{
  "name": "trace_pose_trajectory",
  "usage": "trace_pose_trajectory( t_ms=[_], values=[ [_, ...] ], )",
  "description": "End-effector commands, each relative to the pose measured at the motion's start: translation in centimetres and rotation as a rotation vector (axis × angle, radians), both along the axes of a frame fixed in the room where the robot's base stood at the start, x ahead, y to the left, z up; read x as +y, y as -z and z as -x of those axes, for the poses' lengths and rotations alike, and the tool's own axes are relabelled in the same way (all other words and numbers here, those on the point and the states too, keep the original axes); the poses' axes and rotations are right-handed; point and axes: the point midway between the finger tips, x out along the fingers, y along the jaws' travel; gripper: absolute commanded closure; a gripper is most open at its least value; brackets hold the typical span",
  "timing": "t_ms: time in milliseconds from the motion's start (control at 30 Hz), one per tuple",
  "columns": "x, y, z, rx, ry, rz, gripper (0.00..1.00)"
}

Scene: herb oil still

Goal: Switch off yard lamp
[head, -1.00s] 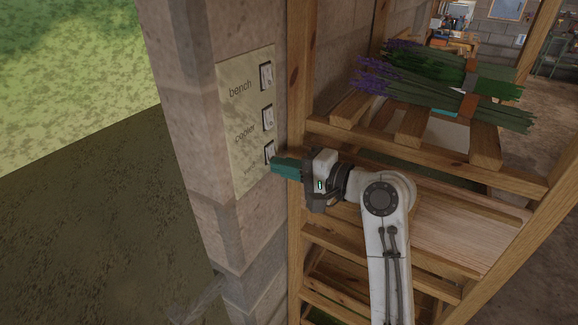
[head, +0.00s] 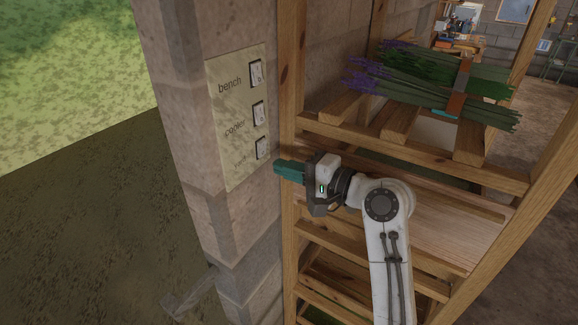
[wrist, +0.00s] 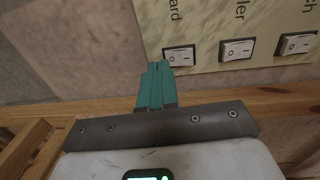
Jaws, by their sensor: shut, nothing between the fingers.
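A cream switch panel (head: 238,150) is fixed to the stone wall pillar, with three white rocker switches in a column. The lowest, the yard switch (head: 262,148), has a faint label beside it; in the wrist view it is the left switch (wrist: 180,57), labelled "ard". I cannot tell for sure which way its rocker is tipped. My gripper (head: 277,167) has teal fingers, shut and empty. Its tips are just right of and below the yard switch, apart from it. In the wrist view the fingertips (wrist: 158,66) are just left of that switch.
The cooler switch (head: 258,113) and bench switch (head: 256,73) sit above the yard switch. A wooden rack post (head: 291,80) stands close right of the panel. Lavender bundles (head: 440,85) lie on the rack slats. Left of the pillar is open ground.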

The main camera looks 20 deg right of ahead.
Motion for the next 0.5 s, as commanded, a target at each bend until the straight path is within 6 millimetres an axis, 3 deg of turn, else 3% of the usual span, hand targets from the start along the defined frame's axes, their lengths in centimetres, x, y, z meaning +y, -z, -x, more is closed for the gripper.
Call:
trace_pose_trajectory(
  t_ms=[67,500],
  values=[
    [0.1,0.1,-0.1,0.002,-0.001,-0.001,1.00],
    [-3.4,1.0,4.5,0.001,0.002,0.000,1.00]
  ],
)
